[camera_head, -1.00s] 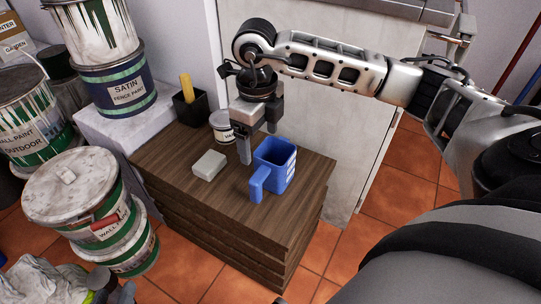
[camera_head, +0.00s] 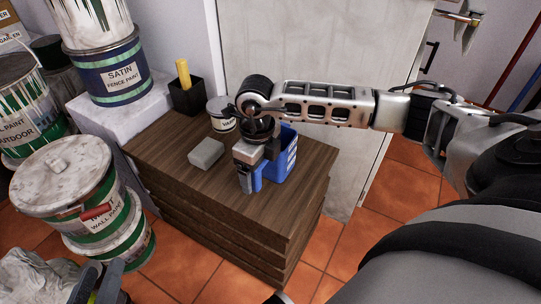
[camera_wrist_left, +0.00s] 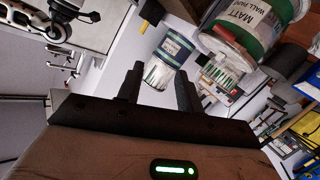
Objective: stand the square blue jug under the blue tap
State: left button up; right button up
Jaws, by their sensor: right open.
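The square blue jug (camera_head: 285,155) stands upright on the dark wooden stack, its handle facing the front left. My right gripper (camera_head: 250,184) is open and pointing down at the jug's handle; part of the handle shows beside its fingers. The gripper and wrist hide much of the jug's left side, and I cannot tell whether the fingers touch it. My left gripper (camera_head: 97,284) is at the bottom left edge, partly cut off. The left wrist view shows its fingers (camera_wrist_left: 160,88) apart with nothing between them. The blue tap is not in view.
A pale block (camera_head: 206,153), a small tin (camera_head: 222,114) and a black pot (camera_head: 186,97) with a yellow item share the wooden top (camera_head: 180,165). Large paint tins (camera_head: 70,185) are stacked at left. A pale panel (camera_head: 345,60) stands behind. Tiled floor shows at right.

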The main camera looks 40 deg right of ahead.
jog(key=shift+f, duration=0.4)
jog(key=shift+r, duration=0.1)
jog(key=c, duration=1.4)
jog(key=shift+r, duration=0.1)
